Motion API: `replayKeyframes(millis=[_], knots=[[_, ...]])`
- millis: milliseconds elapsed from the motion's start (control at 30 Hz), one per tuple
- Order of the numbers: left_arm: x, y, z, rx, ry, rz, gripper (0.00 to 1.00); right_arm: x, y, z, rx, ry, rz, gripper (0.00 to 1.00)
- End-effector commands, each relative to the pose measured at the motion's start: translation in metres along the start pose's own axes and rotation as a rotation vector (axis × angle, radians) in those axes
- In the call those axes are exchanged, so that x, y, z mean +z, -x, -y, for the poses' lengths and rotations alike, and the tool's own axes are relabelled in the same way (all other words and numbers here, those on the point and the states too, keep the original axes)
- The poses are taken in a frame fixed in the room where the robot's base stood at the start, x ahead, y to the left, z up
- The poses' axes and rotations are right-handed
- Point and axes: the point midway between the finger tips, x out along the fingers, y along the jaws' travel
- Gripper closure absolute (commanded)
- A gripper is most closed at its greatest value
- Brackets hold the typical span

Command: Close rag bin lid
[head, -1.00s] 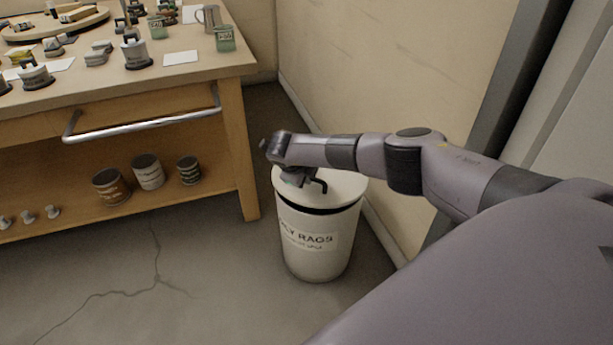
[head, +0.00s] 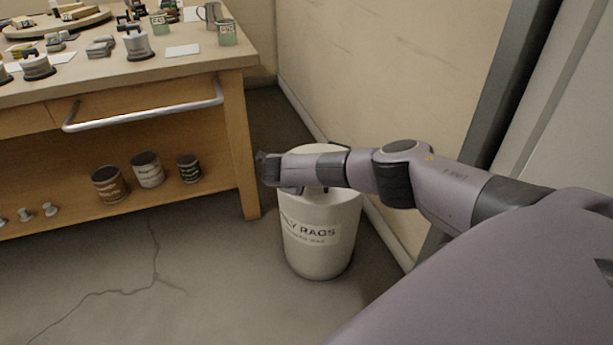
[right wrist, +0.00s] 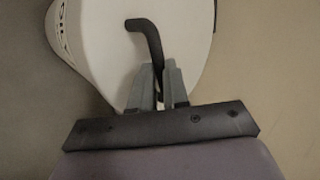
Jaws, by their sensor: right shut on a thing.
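The white rag bin (head: 318,250) stands on the floor between the bench and the wall, its "oily rags" label facing front. Its white lid (head: 318,149) shows behind my right forearm, which hides much of the lid and rim. I cannot tell whether the lid sits flush. My right gripper is largely hidden in the head view. In the right wrist view, my right gripper (right wrist: 160,68) is shut on the black bent lid handle (right wrist: 148,35), above the pale lid (right wrist: 185,25). My left gripper is not in view.
A wooden bench (head: 238,150) with a metal rail (head: 145,113) stands left of the bin. Several cans (head: 148,170) sit on its lower shelf. The wall (head: 400,80) is close behind and right of the bin. The floor in front is clear.

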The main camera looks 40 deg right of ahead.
Motion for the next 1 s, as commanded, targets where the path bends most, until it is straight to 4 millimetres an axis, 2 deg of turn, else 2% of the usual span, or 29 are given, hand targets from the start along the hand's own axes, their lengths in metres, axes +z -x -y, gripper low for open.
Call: replayKeyframes(millis=[33,67,100,133,467,667,800,1000], knots=[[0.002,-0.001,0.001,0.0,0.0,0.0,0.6,0.0,-0.002,-0.028,0.045,0.018,0.01,1.0],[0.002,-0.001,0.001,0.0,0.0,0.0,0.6,0.0,-0.002,-0.028,0.045,0.018,0.01,1.0],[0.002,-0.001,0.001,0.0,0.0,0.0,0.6,0.0,-0.002,-0.028,0.045,0.017,0.01,0.76],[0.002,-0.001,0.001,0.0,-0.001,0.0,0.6,0.0,-0.002,-0.028,0.045,0.017,0.011,0.74],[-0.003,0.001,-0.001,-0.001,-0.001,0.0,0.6,0.0,0.005,-0.025,0.045,0.018,0.012,0.74],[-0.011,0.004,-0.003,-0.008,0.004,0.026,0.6,0.0,0.032,-0.018,0.038,0.016,0.011,0.74],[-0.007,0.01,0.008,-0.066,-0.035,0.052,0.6,0.0,0.053,-0.012,0.028,0.011,0.009,0.74],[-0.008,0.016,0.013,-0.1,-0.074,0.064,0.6,-0.001,0.071,-0.008,0.019,0.005,0.006,0.74]])
